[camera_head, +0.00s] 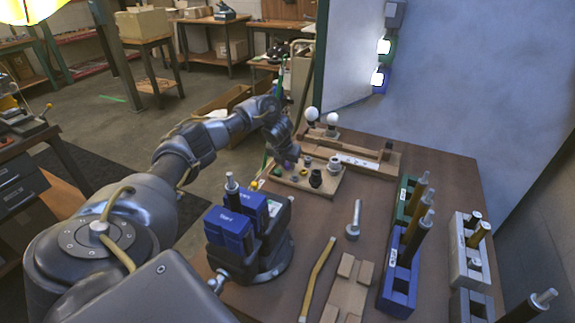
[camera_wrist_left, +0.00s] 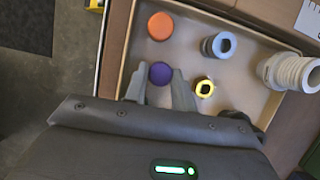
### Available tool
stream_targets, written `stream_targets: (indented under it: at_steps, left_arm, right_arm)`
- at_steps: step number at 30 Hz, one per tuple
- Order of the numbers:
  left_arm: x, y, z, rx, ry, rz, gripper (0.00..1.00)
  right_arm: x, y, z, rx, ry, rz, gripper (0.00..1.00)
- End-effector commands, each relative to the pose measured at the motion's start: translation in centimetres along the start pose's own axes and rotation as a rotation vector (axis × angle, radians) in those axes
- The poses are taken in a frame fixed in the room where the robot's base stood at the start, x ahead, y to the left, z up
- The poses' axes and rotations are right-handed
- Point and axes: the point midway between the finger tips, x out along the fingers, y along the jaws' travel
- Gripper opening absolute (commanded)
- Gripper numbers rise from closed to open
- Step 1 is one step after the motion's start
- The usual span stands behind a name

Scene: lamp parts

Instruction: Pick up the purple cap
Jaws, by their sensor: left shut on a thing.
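The purple cap (camera_wrist_left: 160,72) sits between the two grey fingertips of my left gripper (camera_wrist_left: 159,84) in the left wrist view. The gripper is shut on it. In the head view my left gripper (camera_head: 285,154) is at the left end of the shallow wooden parts tray (camera_head: 298,186), pointing down, and a bit of the purple cap (camera_head: 287,164) shows under it. I cannot tell whether the cap is clear of the tray floor. My right gripper is not in view.
Bulbs (camera_head: 313,114) stand behind the tray. Blue blocks (camera_head: 230,228) and a rack (camera_head: 398,281) with rods stand nearer.

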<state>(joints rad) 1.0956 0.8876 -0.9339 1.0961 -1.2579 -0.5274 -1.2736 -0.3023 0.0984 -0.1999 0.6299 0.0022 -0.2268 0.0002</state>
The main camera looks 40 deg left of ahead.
Motion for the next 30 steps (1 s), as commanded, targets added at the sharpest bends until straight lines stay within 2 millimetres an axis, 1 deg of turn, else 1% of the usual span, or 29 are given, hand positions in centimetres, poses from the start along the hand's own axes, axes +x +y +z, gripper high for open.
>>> stream_targets:
  at_steps: [5,8,11,12,14,15,17,19,24,30]
  left_arm:
    - [-1.1,0.0,0.6,0.000,-0.004,-0.001,0.05]
    - [-2.6,-0.1,1.3,0.001,-0.006,-0.002,0.05]
    - [-5.0,1.1,0.8,0.001,-0.006,0.000,0.05]
    - [-6.3,1.6,0.8,0.001,-0.007,0.001,0.05]
    - [-7.9,2.3,0.5,0.002,-0.005,0.002,0.05]
    - [-9.3,2.9,0.5,0.001,-0.007,0.004,0.05]
    - [-10.8,3.5,0.1,0.001,-0.005,0.004,0.05]
    - [-11.4,4.7,-1.1,0.001,-0.003,0.005,0.05]
    - [-13.7,6.7,-3.0,-0.001,-0.002,0.003,0.05]
    - [-15.4,8.2,-4.5,-0.001,-0.001,0.001,0.05]
  right_arm:
    - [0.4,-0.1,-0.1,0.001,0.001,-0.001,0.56]
    - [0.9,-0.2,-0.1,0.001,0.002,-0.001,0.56]
    - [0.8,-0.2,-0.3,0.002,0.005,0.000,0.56]
    - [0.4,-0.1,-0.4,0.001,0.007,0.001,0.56]
    - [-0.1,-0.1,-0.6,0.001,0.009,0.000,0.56]
    - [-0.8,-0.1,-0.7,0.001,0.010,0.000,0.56]
    - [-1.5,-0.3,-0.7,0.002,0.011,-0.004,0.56]
    - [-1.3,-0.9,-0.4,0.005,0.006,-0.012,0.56]
    - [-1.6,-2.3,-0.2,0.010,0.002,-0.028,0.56]
    - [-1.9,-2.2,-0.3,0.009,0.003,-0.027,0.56]
